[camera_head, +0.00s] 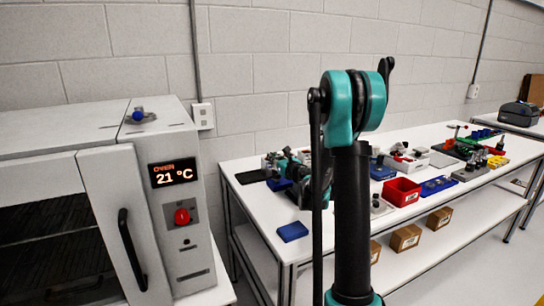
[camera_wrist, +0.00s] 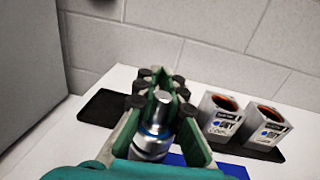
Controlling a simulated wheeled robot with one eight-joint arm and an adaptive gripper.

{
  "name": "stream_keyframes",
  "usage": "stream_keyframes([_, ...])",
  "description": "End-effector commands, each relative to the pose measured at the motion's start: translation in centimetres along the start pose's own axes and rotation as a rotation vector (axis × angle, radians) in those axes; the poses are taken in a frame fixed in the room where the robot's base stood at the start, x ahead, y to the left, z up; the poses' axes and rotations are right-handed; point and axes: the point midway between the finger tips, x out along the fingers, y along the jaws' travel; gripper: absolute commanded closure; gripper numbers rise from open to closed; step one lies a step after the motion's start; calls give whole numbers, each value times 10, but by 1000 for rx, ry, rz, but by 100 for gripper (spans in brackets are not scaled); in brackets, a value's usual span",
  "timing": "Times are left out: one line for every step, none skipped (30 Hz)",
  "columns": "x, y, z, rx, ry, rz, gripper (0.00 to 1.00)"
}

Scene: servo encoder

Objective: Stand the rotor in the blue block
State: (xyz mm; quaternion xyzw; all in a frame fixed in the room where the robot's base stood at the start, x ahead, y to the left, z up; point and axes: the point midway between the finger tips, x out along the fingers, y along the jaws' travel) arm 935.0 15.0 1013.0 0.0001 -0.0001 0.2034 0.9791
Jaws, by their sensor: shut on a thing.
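My gripper (camera_wrist: 160,92) is shut on the rotor (camera_wrist: 152,140), a silver metal cylinder with a shaft end between the green fingers and a bluish band lower down. A blue block (camera_wrist: 232,170) shows partly below and to the right of the fingers in the wrist view. In the head view a blue block (camera_head: 279,184) shows beside my gripper at the left end of the bench. The fingers and rotor hide much of the block, so I cannot tell whether the rotor touches it. In the head view my arm hides the rotor.
Two canisters marked DRY (camera_wrist: 219,118) (camera_wrist: 265,126) stand on a dark tray behind the gripper. A black mat (camera_wrist: 101,107) lies to the left. A flat blue piece (camera_head: 292,231) lies near the bench front. A red bin (camera_head: 401,191) stands farther right; an oven (camera_head: 175,205) stands left.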

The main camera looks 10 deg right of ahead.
Motion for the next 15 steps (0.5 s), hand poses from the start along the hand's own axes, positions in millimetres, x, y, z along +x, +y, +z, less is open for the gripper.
stream_keyframes([0, 0, 0, 0, 0, 0, 100])
stream_keyframes([0, 0, 0, 0, 0, 0, 100])
stream_keyframes([0, 0, 0, 0, 0, 0, 100])
stream_keyframes([0, 0, 0, 0, 0, 0, 100])
stream_keyframes([0, 0, 0, 0, 0, 0, 100])
stream_keyframes([0, 0, 0, 0, 0, 0, 100])
stream_keyframes([0, 0, 0, 0, 0, 0, 100])
stream_keyframes([0, 0, 0, 0, 0, 0, 100])
stream_keyframes([0, 0, 0, 0, 0, 0, 100])
stream_keyframes([0, 0, 0, 0, 0, 0, 100])
stream_keyframes([0, 0, -1, 0, 0, 0, 100])
stream_keyframes([0, 0, -2, 0, 0, 0, 100])
stream_keyframes([0, 0, -2, 0, 0, 0, 100])
stream_keyframes([0, 0, -3, 0, 0, 0, 100])
stream_keyframes([0, 0, -4, 0, 0, 0, 100])
